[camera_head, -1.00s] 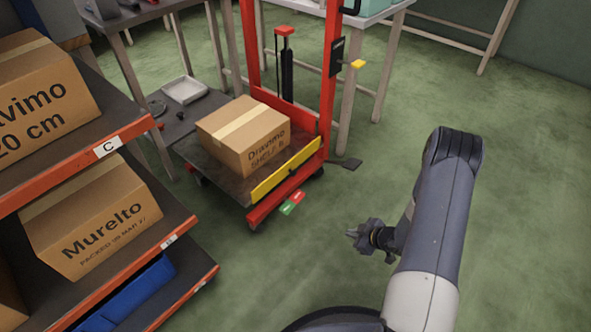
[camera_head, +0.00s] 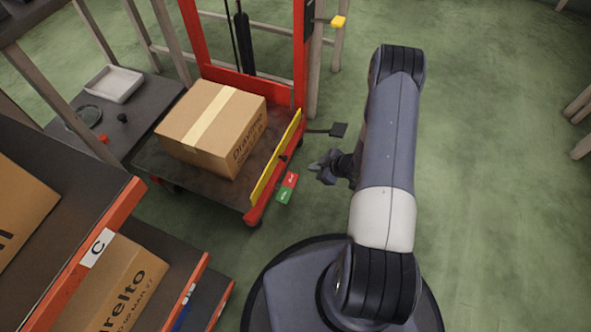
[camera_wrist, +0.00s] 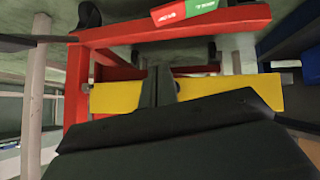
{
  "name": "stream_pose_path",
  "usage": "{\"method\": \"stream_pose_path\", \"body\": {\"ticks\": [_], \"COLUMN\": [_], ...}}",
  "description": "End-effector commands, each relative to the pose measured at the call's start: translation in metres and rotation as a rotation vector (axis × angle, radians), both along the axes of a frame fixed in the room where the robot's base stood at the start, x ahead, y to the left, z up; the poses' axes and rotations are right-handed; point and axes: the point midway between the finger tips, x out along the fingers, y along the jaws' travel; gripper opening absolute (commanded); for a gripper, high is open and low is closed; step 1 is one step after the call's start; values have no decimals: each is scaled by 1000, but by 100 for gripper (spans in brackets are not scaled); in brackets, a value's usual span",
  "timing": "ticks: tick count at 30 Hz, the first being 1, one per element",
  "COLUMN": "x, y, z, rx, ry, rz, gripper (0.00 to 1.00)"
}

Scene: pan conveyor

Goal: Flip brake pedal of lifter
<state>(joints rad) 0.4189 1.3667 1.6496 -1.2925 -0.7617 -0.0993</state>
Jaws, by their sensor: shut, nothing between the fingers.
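The lifter has a red frame and a yellow front bar (camera_head: 276,158). Its small red and green brake pedal (camera_head: 287,187) sticks out low at the front, below the bar. The pedal also shows upside down at the top of the wrist view (camera_wrist: 185,11), with its red part left and green part right. My gripper (camera_head: 318,170) is shut and empty, to the right of the pedal and apart from it. In the wrist view, dark parts cover much of the lower half, and the yellow bar (camera_wrist: 210,92) lies behind them.
A cardboard box (camera_head: 190,140) rests on the lifter's platform. A flat black pedal (camera_head: 338,130) juts from the lifter's right side, close to my gripper. A shelf with boxes (camera_head: 105,260) stands at the lower left. The green floor at right is open.

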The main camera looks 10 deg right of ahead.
Motion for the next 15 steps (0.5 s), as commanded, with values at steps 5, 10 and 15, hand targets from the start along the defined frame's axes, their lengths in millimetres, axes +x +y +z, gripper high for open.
{"method": "stream_pose_path", "body": {"ticks": [5, 10, 15], "x": [0, 5, 20], "y": [0, 5, 20], "z": [0, -9, -31], "rx": [0, 0, -1], "ry": [0, 0, 0], "rz": [0, 1, 5], "gripper": [0, 0, 0]}}
